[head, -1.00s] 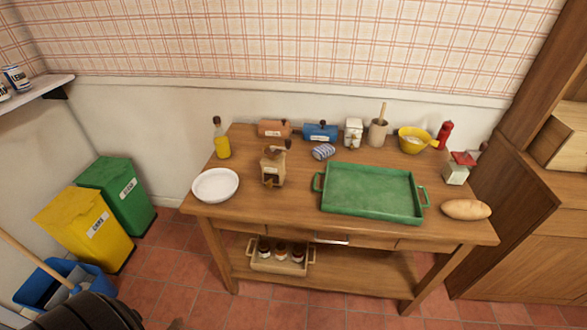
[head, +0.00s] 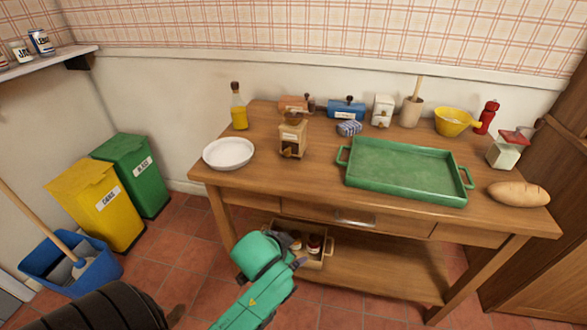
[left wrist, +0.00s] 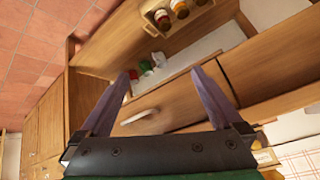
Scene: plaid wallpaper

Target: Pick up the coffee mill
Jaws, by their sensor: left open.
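The coffee mill (head: 292,140) is a small pale wooden box with a brown bowl on top and a dark-knobbed crank. It stands upright on the left part of the wooden table (head: 325,187), between the white plate and the green tray. My left gripper (head: 299,263), on a green arm, is in front of the table and below its top, well short of the mill. In the left wrist view its two fingers (left wrist: 163,75) are spread with nothing between them, facing the drawer fronts. The mill is not clearly seen there. My right gripper is not in view.
A white plate (head: 229,153) and an oil bottle (head: 239,112) stand left of the mill. A green tray (head: 404,171) lies to the right. A crate (head: 328,248) with jars sits on the lower shelf.

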